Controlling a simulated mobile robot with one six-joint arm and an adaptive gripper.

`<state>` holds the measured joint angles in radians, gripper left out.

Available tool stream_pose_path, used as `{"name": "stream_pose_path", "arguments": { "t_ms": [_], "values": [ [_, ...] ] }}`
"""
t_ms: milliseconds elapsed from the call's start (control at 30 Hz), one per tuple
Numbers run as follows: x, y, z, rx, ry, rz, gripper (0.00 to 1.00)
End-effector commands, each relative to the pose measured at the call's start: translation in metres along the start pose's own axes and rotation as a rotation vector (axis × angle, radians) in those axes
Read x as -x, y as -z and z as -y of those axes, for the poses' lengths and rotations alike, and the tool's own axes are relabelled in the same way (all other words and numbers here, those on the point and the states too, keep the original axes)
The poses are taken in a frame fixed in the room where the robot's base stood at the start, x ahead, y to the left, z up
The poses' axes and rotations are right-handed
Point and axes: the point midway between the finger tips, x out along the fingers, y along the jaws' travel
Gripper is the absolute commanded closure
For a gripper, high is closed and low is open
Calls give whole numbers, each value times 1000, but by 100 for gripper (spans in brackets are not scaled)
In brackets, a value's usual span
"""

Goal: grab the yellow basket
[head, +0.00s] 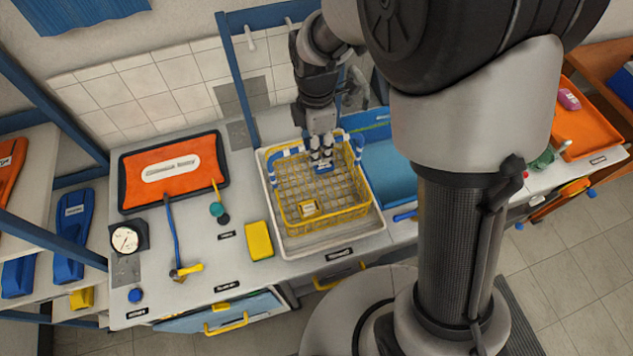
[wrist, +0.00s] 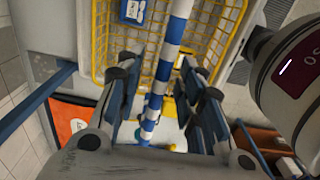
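The yellow wire basket (head: 335,213) stands in a pale tray (head: 345,238) on the bench. Its blue-and-white striped handle (head: 288,152) runs along the far side. My gripper (head: 322,158) is over the basket's far part, pointing down. In the wrist view the striped handle (wrist: 171,50) passes between the two fingers of my gripper (wrist: 163,68). The fingers are open, with gaps to the bar on both sides. The basket's yellow mesh (wrist: 214,35) lies beyond the fingertips.
A blue tray (head: 392,178) stands close on the right. A yellow block (head: 259,240), a hammer-like tool (head: 180,270) and an orange panel (head: 172,170) lie to the left. A blue frame post (head: 235,75) rises behind the basket. My column blocks part of the right side.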

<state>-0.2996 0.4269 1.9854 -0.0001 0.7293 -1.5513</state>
Motion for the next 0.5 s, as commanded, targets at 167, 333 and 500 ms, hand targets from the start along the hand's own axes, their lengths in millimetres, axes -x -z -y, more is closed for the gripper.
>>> {"name": "stream_pose_path", "arguments": {
  "t_ms": [167, 333, 500],
  "values": [
    [1, 0, 0, 0, 0, 0, 67],
    [1, 0, 0, 0, 0, 0, 78],
    [1, 0, 0, 0, 0, 0, 89]
  ]
}}
